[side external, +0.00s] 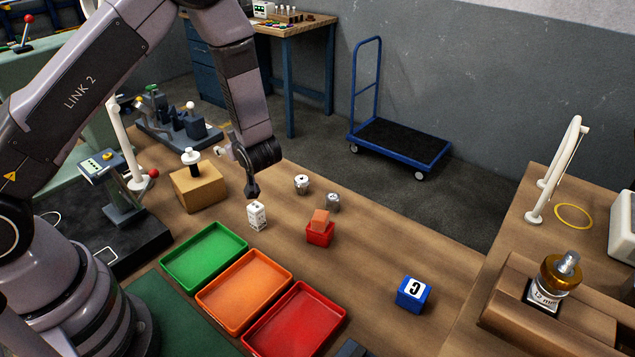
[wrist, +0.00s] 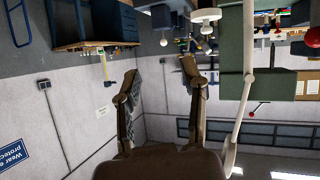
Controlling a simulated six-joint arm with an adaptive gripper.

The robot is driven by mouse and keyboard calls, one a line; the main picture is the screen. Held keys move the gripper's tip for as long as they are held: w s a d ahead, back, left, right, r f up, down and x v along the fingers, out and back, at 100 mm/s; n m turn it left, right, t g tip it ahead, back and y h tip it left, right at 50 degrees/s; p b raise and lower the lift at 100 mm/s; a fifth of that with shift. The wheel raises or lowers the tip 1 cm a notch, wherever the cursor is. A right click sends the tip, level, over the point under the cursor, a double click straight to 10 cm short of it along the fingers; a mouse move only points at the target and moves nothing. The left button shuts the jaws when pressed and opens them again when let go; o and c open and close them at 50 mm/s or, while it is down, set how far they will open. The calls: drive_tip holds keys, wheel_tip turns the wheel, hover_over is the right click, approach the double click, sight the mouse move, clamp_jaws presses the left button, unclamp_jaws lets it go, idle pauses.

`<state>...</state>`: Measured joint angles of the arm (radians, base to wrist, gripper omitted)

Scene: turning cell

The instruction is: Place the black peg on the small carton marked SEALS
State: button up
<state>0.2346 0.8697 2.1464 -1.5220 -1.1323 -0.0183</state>
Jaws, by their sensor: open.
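A plain brown carton (side external: 198,190) stands on the bench to the left of my gripper. A dark upright piece with a white top (side external: 191,160) stands on that carton; I cannot tell whether it is the black peg. I cannot read SEALS on any box.
Green (side external: 204,256), orange (side external: 244,290) and red (side external: 296,322) trays lie in front. A white post (side external: 127,145) rises behind the carton.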

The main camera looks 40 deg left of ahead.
drive_tip(key=w+d+r+m+t+h, duration=0.2)
drive_tip(key=w+d+r+t+h, duration=0.25)
drive_tip(key=r, duration=0.35)
drive_tip(key=s+d+r+m+h, duration=0.2)
drive_tip(key=d+r+m+h, duration=0.15)
drive_tip(key=r, duration=0.25)
drive_tip(key=s+d+r+m+h, duration=0.3)
drive_tip(key=d+r+h, duration=0.1)
drive_tip(key=r, duration=0.2)
drive_tip(key=s+a+r+m+g, duration=0.1)
drive_tip(key=s+a+r+m, duration=0.1)
drive_tip(key=s, duration=1)
drive_tip(key=s+a+r+m+g, duration=0.1)
drive_tip(key=s+m, duration=0.4)
drive_tip(key=s, duration=0.8)
drive_tip(key=shift+a+r+g, duration=0.35)
drive_tip(key=shift+r+g, duration=0.1)
drive_tip(key=shift+g, duration=0.2)
